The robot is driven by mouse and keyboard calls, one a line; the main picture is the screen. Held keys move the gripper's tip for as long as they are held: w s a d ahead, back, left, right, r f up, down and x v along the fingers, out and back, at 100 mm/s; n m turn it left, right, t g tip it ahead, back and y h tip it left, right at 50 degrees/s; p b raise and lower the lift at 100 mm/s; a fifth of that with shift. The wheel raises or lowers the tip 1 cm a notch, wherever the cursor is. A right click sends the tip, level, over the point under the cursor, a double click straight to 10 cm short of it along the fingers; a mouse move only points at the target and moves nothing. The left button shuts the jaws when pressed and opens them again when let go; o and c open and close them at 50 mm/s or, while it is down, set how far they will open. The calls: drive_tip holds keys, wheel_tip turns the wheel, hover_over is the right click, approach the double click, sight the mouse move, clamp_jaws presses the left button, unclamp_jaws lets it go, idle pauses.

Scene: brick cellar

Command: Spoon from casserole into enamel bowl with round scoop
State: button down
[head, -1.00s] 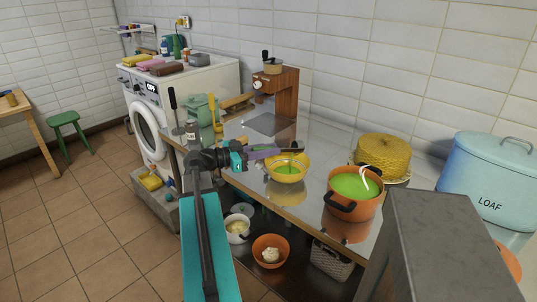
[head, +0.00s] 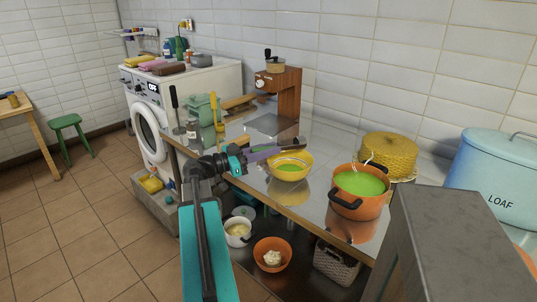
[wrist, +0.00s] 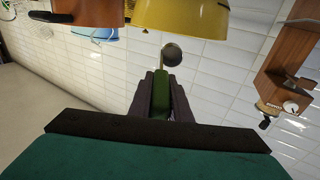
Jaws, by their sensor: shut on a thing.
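The orange casserole (head: 344,209) stands on the steel counter, full of green food (head: 360,183). The yellow bowl (head: 306,173) stands to its left, with some green food (head: 290,167) inside. It also shows at the top of the wrist view (wrist: 180,18). My gripper (head: 288,147) is over the far left side of the yellow bowl in the head view. In the wrist view it is shut on the green handle (wrist: 160,95) of the round scoop, whose dark round head (wrist: 172,54) is beyond the fingertips. The scoop's contents cannot be told.
A wooden coffee machine (head: 285,92) stands behind. A white pot (head: 238,241) and an orange bowl (head: 272,267) are below the counter.

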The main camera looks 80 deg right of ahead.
drive_tip(key=shift+w+a+f+g+h+b, duration=0.1)
drive_tip(key=shift+f+g+h+b, duration=0.95)
drive_tip(key=shift+b, duration=3.4)
drive_tip(key=shift+w+f+g+h+b, duration=0.1)
drive_tip(key=shift+f+g+h+b, duration=0.95)
drive_tip(key=shift+b, duration=3.4)
drive_tip(key=shift+f+g+y, duration=0.3)
drive_tip(key=shift+f+y, duration=0.05)
drive_tip(key=shift+y, duration=0.05)
